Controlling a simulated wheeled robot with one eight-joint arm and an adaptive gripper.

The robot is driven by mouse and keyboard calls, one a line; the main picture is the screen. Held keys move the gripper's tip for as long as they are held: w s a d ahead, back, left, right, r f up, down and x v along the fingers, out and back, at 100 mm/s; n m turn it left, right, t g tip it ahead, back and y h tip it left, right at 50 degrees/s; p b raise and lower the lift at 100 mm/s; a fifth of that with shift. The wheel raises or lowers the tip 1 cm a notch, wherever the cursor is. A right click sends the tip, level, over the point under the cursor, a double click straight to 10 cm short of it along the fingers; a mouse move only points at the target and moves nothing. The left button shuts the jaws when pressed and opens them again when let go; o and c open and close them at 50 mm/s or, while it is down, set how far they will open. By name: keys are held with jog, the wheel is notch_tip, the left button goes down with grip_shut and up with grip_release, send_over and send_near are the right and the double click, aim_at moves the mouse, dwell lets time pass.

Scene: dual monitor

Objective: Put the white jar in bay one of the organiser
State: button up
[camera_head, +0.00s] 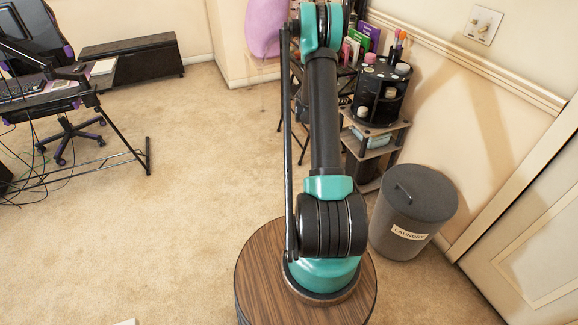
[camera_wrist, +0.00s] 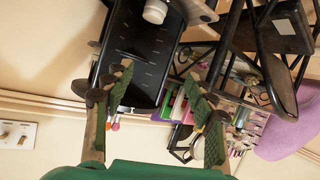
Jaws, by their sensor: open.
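A black organiser (camera_head: 378,98) stands on a small shelf unit in the head view, with pale round-topped items on its top and in its open bays. One whitish item (camera_head: 402,68) sits on its top right, another (camera_head: 390,92) in an upper bay and a third (camera_head: 363,111) lower down. I cannot tell which is the task's jar, nor read bay numbers. The wrist view shows the organiser (camera_wrist: 140,50) tilted, with a white jar (camera_wrist: 155,11) at the top edge. My gripper (camera_wrist: 158,80) is open, with nothing between its green-padded fingers; my arm hides it in the head view.
The shelf unit (camera_head: 372,147) holds a box below the organiser. Books (camera_head: 360,42) and pens (camera_head: 399,44) stand behind it. A grey laundry bin (camera_head: 414,205) is at the front right, near the wall. Open carpet (camera_head: 190,190) lies to the left, before a desk (camera_head: 40,88).

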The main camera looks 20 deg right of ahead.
jog(key=s+a+r+n+y, duration=0.25)
jog(key=s+a+r, duration=0.25)
jog(key=s+a, duration=0.4)
jog(key=s+a+r+n+y, duration=0.25)
jog(key=s+a+r, duration=0.35)
jog(key=s+a, duration=0.3)
jog(key=s+a+f+n+y, duration=0.1)
jog(key=s+a+n+y, duration=0.2)
jog(key=s+a, duration=0.7)
jog(key=s+a+f+n+g+y, duration=0.1)
jog(key=s+a+f+n+y, duration=0.1)
jog(key=s+a, duration=0.8)
jog(key=s+n+y, duration=0.1)
jog(key=s, duration=0.4)
jog(key=shift+s+a+g+y, duration=0.2)
jog(key=shift+s+g+y, duration=0.1)
jog(key=shift+s+y, duration=0.1)
